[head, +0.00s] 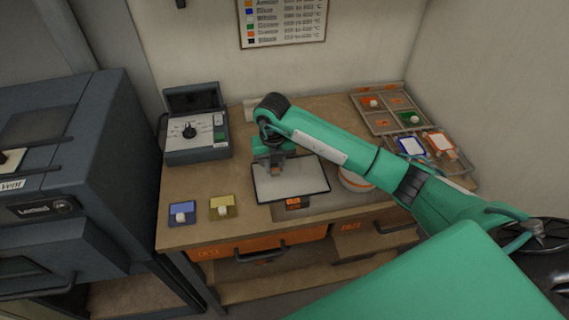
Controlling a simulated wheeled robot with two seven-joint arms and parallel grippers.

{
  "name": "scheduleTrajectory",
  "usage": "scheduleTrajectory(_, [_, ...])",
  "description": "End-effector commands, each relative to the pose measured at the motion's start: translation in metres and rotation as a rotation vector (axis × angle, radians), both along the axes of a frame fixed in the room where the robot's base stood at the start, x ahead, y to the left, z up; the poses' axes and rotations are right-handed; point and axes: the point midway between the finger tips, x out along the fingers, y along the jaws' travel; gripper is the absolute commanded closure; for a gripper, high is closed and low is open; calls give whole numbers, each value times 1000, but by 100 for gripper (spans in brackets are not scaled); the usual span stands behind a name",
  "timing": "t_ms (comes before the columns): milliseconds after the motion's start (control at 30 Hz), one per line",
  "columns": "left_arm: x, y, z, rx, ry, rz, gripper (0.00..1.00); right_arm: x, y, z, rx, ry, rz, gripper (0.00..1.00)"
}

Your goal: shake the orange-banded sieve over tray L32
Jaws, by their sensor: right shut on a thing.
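The orange-banded sieve (352,180) is a pale round thing with an orange band, on the bench to the right, partly hidden behind my right arm. My right gripper (275,168) points down at the back edge of a pale, dark-rimmed flat panel (300,183) and appears shut on it. The panel is above the middle of the bench. A grey flat area (322,207) with an orange label (297,203) shows under its front edge; I cannot read the label or tell whether this is tray L32. My left gripper is not in view.
A dark control box (195,137) stands at the back left. Blue (182,212) and yellow (222,207) pads with pale knobs lie front left. A divided rack (388,108) and blue-framed (411,147) and orange-framed (440,145) pieces are at right. A dark kiln-like cabinet (70,120) borders the left.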

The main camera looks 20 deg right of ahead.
Motion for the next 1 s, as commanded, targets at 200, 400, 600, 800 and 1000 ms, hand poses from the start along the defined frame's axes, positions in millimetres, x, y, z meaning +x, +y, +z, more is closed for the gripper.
scheduleTrajectory(200, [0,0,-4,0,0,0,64,6,22,0,1,-1,0,100])
scheduleTrajectory(400, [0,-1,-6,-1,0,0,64,7,26,0,-2,0,-2,100])
scheduleTrajectory(600, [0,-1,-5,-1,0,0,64,2,6,0,-2,-1,-1,100])
scheduleTrajectory(800, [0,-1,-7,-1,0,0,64,-3,-13,0,-1,0,-2,100])
scheduleTrajectory(1000, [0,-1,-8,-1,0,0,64,-8,-33,-1,-2,0,-2,100])
